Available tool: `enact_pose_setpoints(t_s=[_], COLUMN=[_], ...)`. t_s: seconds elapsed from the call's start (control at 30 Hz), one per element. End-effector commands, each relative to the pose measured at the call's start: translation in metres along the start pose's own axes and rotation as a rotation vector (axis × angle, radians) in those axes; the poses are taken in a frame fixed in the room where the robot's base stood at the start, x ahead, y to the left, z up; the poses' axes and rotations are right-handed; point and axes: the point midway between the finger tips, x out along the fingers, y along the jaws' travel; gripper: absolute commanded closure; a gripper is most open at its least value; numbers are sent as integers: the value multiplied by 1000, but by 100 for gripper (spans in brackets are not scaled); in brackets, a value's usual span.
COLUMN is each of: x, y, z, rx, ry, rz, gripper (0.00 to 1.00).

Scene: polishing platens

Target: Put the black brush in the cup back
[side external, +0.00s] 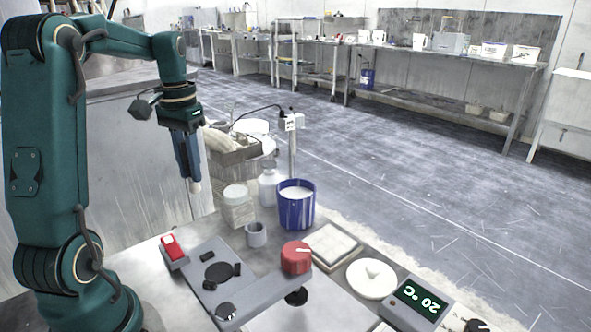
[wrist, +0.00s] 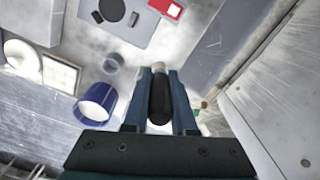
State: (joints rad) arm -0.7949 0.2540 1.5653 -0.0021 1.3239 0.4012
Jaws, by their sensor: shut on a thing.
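My gripper (wrist: 159,76) is shut on the black brush (wrist: 159,103), which lies between its two fingers in the wrist view. A pale tip sticks out beyond the fingers and also shows as the brush's lower end in the side view (side external: 195,187). My gripper (side external: 188,165) points down, high over the back left of the bench. A small grey cup (side external: 256,236) stands on the bench, below and to the right of it. A larger blue cup (side external: 297,208) with a white inside stands behind and right of the grey cup. The wrist view shows the grey cup (wrist: 113,63) and blue cup (wrist: 97,101) left of the fingers.
A jar (side external: 236,208) and a white bottle (side external: 268,187) stand close to the cups. A grey panel (side external: 217,290) with black parts, a red knob (side external: 296,258), a square tray (side external: 334,244) and a white dish (side external: 371,279) are in front and to the right.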

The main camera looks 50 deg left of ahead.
Motion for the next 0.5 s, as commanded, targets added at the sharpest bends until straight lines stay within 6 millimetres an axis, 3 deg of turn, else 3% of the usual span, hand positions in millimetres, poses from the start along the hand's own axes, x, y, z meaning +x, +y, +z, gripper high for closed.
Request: enact_pose_setpoints(t_s=[0.3, 0.5], x=[2, 21], y=[3, 33], z=[-1, -14], rx=[3, 12], ry=[0, -4], rz=[-3, -1], gripper=[100, 100])
